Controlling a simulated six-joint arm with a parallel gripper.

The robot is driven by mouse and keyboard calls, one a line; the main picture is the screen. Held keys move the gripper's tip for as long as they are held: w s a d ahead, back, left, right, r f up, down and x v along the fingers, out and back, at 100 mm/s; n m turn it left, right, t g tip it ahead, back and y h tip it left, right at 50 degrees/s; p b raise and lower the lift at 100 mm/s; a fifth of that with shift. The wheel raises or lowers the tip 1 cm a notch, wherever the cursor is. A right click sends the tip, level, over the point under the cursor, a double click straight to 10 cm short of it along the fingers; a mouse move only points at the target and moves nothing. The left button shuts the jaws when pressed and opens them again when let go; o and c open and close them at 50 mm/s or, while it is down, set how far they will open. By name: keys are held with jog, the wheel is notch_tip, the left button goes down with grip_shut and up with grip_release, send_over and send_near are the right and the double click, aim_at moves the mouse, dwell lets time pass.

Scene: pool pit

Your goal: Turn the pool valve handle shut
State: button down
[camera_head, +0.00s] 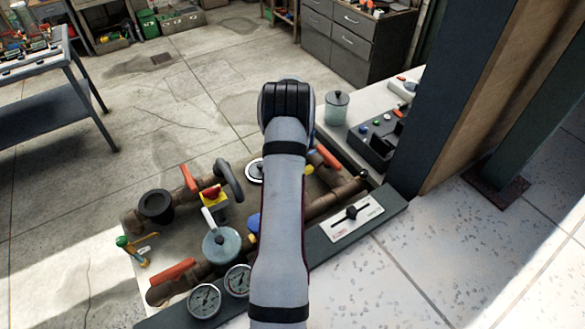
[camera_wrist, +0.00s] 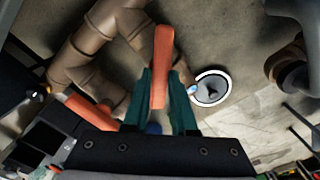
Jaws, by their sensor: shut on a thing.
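In the wrist view, the two green fingers of my gripper (camera_wrist: 163,100) are shut on an orange valve handle (camera_wrist: 162,50), one finger on each side. The handle's far end sticks out beyond the fingertips, close to a brown pipe (camera_wrist: 98,35). In the head view my own arm covers the gripper and the held handle.
A second orange handle (camera_wrist: 88,108) lies left of my fingers. A white-rimmed round fitting (camera_wrist: 211,88) is right of them. In the head view, other orange handles (camera_head: 190,178), a grey-blue pot (camera_head: 221,245) and two gauges (camera_head: 204,301) crowd the pit left of my arm.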

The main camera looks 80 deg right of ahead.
jog(key=m, duration=0.4)
jog(key=shift+s+m, duration=0.1)
jog(key=shift+m, duration=2.4)
jog(key=shift+s, duration=0.1)
jog(key=c, duration=0.7)
grip_release()
jog(key=shift+r, duration=0.15)
notch_tip(320, 180, up, 16)
jog(key=shift+f, duration=0.2)
